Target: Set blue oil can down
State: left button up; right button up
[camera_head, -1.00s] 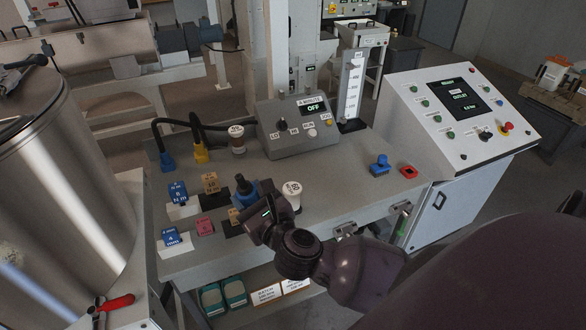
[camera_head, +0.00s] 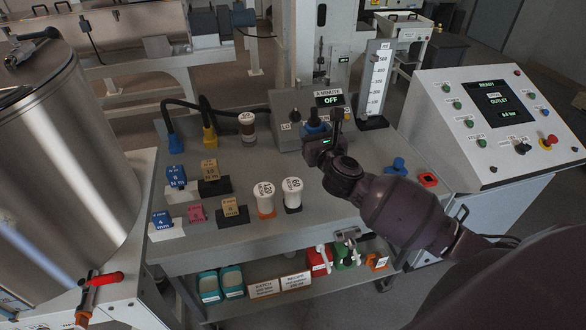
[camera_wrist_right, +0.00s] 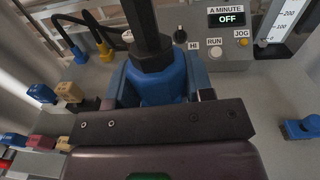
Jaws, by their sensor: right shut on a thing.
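The blue oil can (camera_head: 315,128) has a dark collar and spout and is held by my right gripper (camera_head: 320,143). In the head view it is in front of the grey control box and hides part of it. In the right wrist view the blue can (camera_wrist_right: 163,80) is upright between the two blue-grey fingers. Its base is hidden by the gripper, so I cannot tell whether it touches the grey bench (camera_head: 232,170). My left gripper is not in view.
The control box (camera_head: 285,105) reads OFF. Two white-capped jars (camera_head: 265,198) and several labelled blocks (camera_head: 176,177) stand left on the bench. Bench surface between jars and box is clear.

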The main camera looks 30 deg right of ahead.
jog(key=w+d+m+h, duration=0.1)
jog(key=w+d, duration=0.1)
jog(key=d, duration=0.1)
jog(key=b, duration=0.7)
send_over(316, 193)
notch_tip(316, 193, down, 19)
jog(key=shift+f, duration=0.1)
jog(key=shift+w+f, duration=0.1)
jog(key=shift+f, duration=0.05)
jog(key=shift+f+b, duration=0.15)
jog(key=shift+b, duration=0.15)
jog(key=o, duration=0.8)
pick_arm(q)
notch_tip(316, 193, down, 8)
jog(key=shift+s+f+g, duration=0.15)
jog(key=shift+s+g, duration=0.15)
pick_arm(e)
jog(key=o, duration=0.3)
